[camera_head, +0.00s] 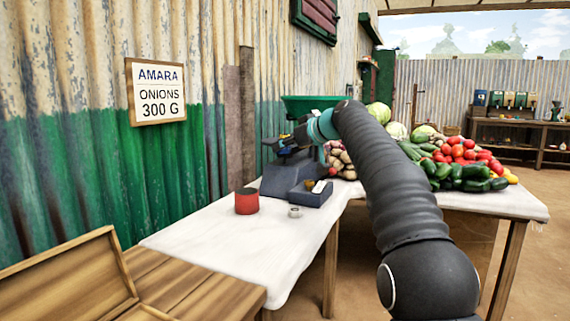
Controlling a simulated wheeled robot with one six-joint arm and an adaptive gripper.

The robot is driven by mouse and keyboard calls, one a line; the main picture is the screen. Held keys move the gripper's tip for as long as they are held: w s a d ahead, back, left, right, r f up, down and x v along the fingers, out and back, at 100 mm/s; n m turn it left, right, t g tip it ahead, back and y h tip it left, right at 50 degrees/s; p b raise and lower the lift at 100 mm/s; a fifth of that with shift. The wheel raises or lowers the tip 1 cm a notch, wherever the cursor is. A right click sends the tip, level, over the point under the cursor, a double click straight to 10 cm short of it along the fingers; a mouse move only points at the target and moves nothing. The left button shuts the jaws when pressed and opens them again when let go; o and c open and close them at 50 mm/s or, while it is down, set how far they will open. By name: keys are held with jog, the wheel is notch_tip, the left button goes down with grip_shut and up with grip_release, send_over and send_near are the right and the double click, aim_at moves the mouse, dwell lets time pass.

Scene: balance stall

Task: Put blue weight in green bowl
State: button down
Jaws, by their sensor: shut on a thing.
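The green bowl (296,102) sits high on the balance, behind my gripper and partly hidden by my arm. My gripper (274,146) is at the left of the bowl and lower than its rim, above the dark grey balance base (279,180). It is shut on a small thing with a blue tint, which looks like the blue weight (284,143). The jaws cover most of it, and it is too small to make out its shape. The inside of the bowl is hidden.
A red cylinder (247,201) and a small grey metal ring-like piece (295,212) stand on the white-covered table (225,240). A dark tray (311,197) with small pieces adjoins the base. Vegetables (466,160) fill the right side. A sign (157,92) reads "AMARA ONIONS 300 G".

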notch_tip(320, 180, up, 5)
jog(key=p, duration=0.2)
send_over(286, 229)
jog(key=shift+r, duration=0.1)
notch_tip(286, 229, down, 27)
jog(key=b, duration=0.9)
dwell(0.4)
notch_tip(286, 229, up, 27)
jog(key=p, duration=0.9)
notch_tip(286, 229, down, 28)
jog(key=b, duration=0.9)
jog(key=shift+s+b, duration=0.15)
jog(key=shift+b, duration=0.15)
jog(key=b+v, duration=0.1)
jog(key=v, duration=1.2)
jog(key=shift+d+r, duration=0.2)
jog(key=shift+r, duration=0.2)
